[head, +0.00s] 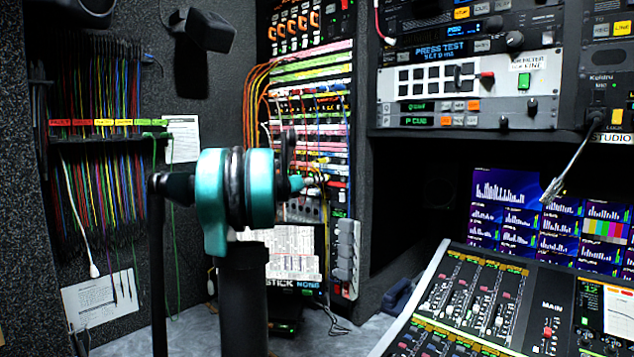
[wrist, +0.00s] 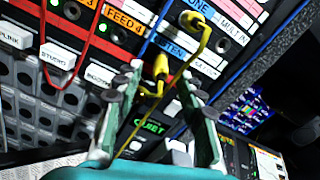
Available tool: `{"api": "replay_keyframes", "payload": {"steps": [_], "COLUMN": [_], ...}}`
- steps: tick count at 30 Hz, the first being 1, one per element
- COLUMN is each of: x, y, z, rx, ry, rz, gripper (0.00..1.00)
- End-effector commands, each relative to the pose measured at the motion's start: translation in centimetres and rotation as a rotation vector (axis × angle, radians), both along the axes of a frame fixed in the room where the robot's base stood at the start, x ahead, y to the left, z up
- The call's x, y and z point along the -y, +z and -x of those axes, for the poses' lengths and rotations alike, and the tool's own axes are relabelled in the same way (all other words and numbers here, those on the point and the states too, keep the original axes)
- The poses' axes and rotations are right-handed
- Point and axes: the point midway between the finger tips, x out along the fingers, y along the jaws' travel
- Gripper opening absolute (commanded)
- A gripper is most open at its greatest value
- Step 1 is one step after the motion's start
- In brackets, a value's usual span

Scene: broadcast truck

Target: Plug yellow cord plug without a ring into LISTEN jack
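In the wrist view a yellow plug (wrist: 161,66) with a yellow cord stands between the fingers of my gripper (wrist: 161,78), at the panel just below a blue label partly reading "LISTEN" (wrist: 168,47). Gaps show on both sides of it, so the fingers look open around it. The LISTEN jack hole is not clearly visible, and I cannot tell how far in this plug sits. A second yellow plug (wrist: 194,20) is at the panel near the "TONE" label, its cord looping down past the right finger. I cannot make out a ring on either plug. In the head view my gripper (head: 318,181) is mostly hidden behind my arm.
Red cords (wrist: 85,40) and a blue cord (wrist: 153,30) hang across the panel near the fingers. The patch rack (head: 310,110) has many orange cords at its left. A mixing console (head: 490,305) stands at right. Cords hang on the left wall (head: 100,90).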

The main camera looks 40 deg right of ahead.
Motion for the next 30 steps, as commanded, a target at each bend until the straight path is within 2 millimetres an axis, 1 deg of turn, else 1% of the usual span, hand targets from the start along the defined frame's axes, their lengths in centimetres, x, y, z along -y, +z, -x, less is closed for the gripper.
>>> {"api": "replay_keyframes", "payload": {"steps": [12, 15, 18, 21, 30], "x": [-8.0, -9.5, -10.5, -11.0, -11.2], "y": [0.0, 0.0, 0.0, 0.0, 0.0], "z": [0.6, 0.7, 0.9, 0.9, 1.0], "rx": [0.000, 0.000, 0.000, 0.000, 0.000], "ry": [0.003, 0.003, 0.000, 0.001, -0.001], "rz": [0.000, 0.000, 0.000, 0.000, 0.000], "gripper": [0.39, 0.39, 0.39, 0.39, 0.39]}}
